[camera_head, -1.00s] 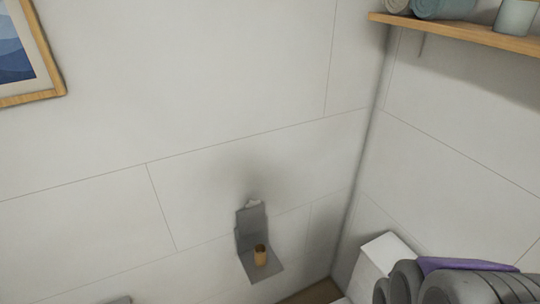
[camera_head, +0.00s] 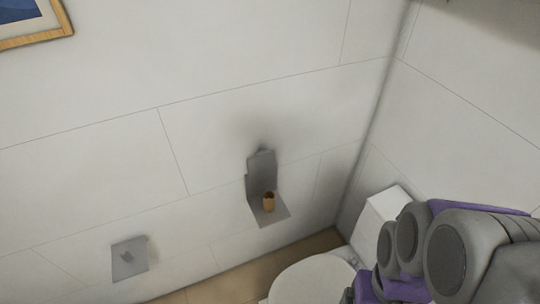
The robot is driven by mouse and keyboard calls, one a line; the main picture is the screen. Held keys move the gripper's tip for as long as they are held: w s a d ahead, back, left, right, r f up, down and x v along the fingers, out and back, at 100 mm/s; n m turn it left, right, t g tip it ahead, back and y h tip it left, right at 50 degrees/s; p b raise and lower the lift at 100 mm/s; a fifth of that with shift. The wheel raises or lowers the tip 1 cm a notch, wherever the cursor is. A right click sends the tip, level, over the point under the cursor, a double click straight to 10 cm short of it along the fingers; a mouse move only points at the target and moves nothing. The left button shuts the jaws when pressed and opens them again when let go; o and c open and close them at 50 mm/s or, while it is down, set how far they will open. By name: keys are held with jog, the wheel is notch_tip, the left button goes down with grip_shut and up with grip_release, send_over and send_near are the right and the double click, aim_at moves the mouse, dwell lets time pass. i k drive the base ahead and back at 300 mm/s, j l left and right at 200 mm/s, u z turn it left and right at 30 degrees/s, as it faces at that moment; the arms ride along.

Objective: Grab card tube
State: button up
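A small brown card tube (camera_head: 269,202) stands upright on the ledge of a grey wall holder (camera_head: 260,170), near the middle of the picture. Nothing stands in front of the tube. My arm, grey and purple, enters at the lower right, to the right of the tube and apart from it. My gripper is outside the picture, so its fingers cannot be seen.
A white toilet (camera_head: 310,281) with its cistern (camera_head: 382,213) stands below and right of the holder, partly behind my arm. A second grey wall plate (camera_head: 129,259) is at lower left. A framed picture (camera_head: 38,38) hangs upper left. The wall between is bare.

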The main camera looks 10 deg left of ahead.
aim_at(268, 205)
jog(key=j+z, duration=0.3)
jog(key=j, duration=0.15)
jog(key=k+j+z, duration=0.1)
jog(key=j+z, duration=0.15)
jog(key=j, duration=0.2)
jog(key=k+j+z, duration=0.15)
jog(key=j+z, duration=0.15)
jog(key=j, duration=0.15)
